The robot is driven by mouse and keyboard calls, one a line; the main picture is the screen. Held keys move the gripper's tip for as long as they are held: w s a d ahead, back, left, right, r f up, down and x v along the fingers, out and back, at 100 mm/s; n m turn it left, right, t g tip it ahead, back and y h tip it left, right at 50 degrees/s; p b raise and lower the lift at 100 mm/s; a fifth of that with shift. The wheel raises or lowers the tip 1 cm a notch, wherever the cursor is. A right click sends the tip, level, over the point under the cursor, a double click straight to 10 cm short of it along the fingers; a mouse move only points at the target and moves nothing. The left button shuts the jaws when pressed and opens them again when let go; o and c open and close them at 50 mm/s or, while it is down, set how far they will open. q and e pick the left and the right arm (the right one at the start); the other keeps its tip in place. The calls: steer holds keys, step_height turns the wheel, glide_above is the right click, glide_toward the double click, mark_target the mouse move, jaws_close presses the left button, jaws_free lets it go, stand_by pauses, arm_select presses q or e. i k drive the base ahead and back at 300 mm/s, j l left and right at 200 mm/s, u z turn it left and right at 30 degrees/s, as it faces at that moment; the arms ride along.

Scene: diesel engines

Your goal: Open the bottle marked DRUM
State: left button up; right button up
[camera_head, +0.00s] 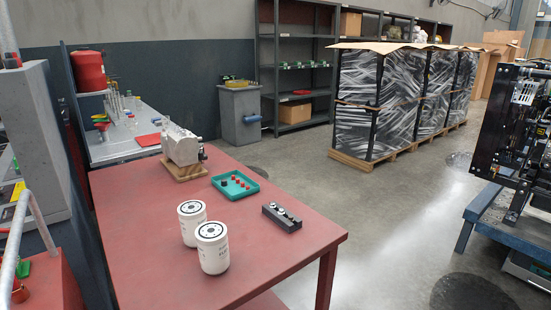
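I cannot make out any bottle marked DRUM. Several small bottles (129,104) stand on the grey bench along the left wall, too small for their labels to be read. Neither of my grippers shows in the head view.
The red table (140,266) in front holds two white canisters (213,248), a green tray (235,186) with small red parts, a dark block (282,217) and a grey metal part (181,146) on a wooden base. The grey bench (110,149) adjoins behind. Wrapped pallets (365,105) stand beyond open floor.

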mark_target(139, 102)
steer(key=i+l+z, duration=0.95)
steer(key=i+z, duration=0.6)
steer(key=i+u, duration=0.25)
steer(key=i, duration=0.2)
steer(key=i+u, duration=0.3)
steer(key=i, duration=0.15)
steer(key=i+l+u, duration=0.25)
steer(key=i, duration=0.2)
steer(key=i+l+u, duration=0.3)
steer(key=i+j+u, duration=0.3)
steer(key=u, duration=0.15)
steer(key=i+j+u, duration=0.1)
steer(key=i+u, duration=0.3)
steer(key=i, duration=0.15)
steer(key=i+u, duration=0.45)
steer(key=i+l+u, duration=0.2)
steer(key=i+u, duration=0.2)
steer(key=i, duration=2.2)
steer(key=i+u, duration=0.15)
steer(key=i, duration=2.05)
